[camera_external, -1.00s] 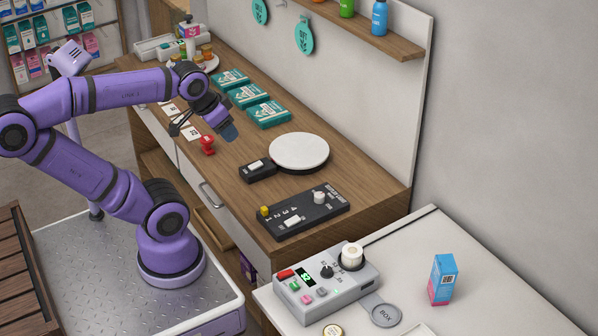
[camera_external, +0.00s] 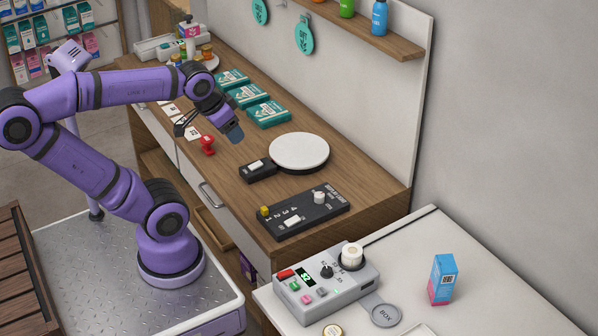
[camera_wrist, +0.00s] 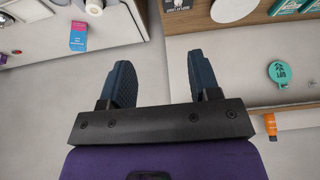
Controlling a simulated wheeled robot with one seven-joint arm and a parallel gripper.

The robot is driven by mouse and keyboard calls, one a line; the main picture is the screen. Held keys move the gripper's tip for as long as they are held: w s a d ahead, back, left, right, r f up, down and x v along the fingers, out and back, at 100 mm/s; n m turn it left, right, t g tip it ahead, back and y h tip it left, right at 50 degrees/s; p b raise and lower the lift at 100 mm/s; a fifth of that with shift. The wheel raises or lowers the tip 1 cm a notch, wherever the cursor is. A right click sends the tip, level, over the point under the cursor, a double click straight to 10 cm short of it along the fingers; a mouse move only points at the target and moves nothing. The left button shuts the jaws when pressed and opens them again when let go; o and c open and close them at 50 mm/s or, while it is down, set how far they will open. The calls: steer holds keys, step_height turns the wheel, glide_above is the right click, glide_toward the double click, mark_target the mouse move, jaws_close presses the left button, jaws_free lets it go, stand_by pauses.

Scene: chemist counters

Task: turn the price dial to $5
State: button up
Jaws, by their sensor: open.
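The price dial (camera_external: 327,272) is a small black knob on a grey labelling machine (camera_external: 345,293), on the white counter at the lower right in the external view. The machine's green display (camera_external: 306,277) seems to read $2. My gripper (camera_external: 207,131) is high over the wooden counter, well to the upper left of the machine. In the wrist view its two dark blue fingers (camera_wrist: 157,88) are spread apart with nothing between them. The machine's edge is only partly in the wrist view, and the dial cannot be made out there.
A blue and pink box (camera_external: 442,280) stands right of the machine. A black device with a slider (camera_external: 293,220), a white round turntable (camera_external: 299,152) and a red stamp (camera_external: 207,145) are on the wooden counter (camera_external: 232,182). A wall shelf (camera_external: 390,42) holds bottles.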

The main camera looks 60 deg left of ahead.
steer(key=w+d+f+n+g, duration=0.1)
steer(key=w+d+f, duration=0.35)
steer(key=w, duration=0.25)
steer(key=n+g, duration=0.3)
steer(key=g, duration=0.1)
glide_above(327, 269)
step_height(327, 269, down, 21)
step_height(327, 269, down, 10)
steer(key=shift+r, duration=0.1)
steer(key=shift+c, duration=0.2)
steer(key=c, duration=0.9)
